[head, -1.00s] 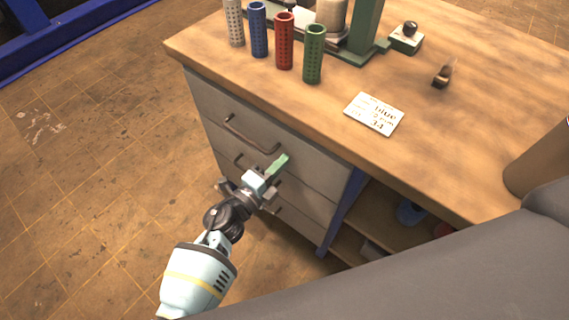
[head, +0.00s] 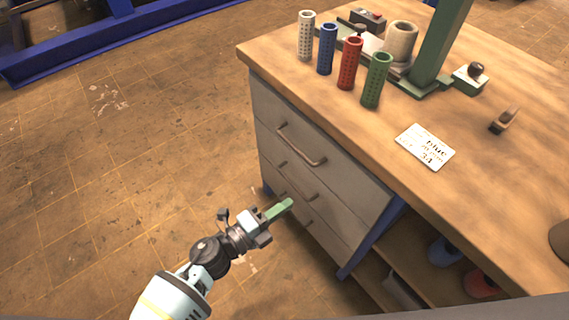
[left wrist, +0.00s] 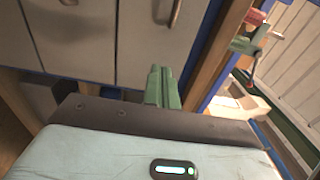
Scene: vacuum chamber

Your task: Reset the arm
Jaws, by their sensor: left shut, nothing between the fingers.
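My left gripper (head: 280,210) is shut and empty, its green fingers together. In the head view it is in front of the drawer fronts of the wooden-topped workbench (head: 330,185), below the tabletop level. In the left wrist view its green fingers (left wrist: 162,88) show against the grey drawer fronts (left wrist: 75,40), with a drawer handle above them. I cannot tell from the pictures whether the fingertips touch the drawers. My right gripper is not in view.
White, blue, red and green perforated cylinders (head: 376,80) stand along the bench's back left. A white card (head: 426,147) lies on the top, left of a small brown-handled tool (head: 503,121). An open shelf (head: 420,270) holds blue and red items. The tiled floor (head: 130,170) at left is clear.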

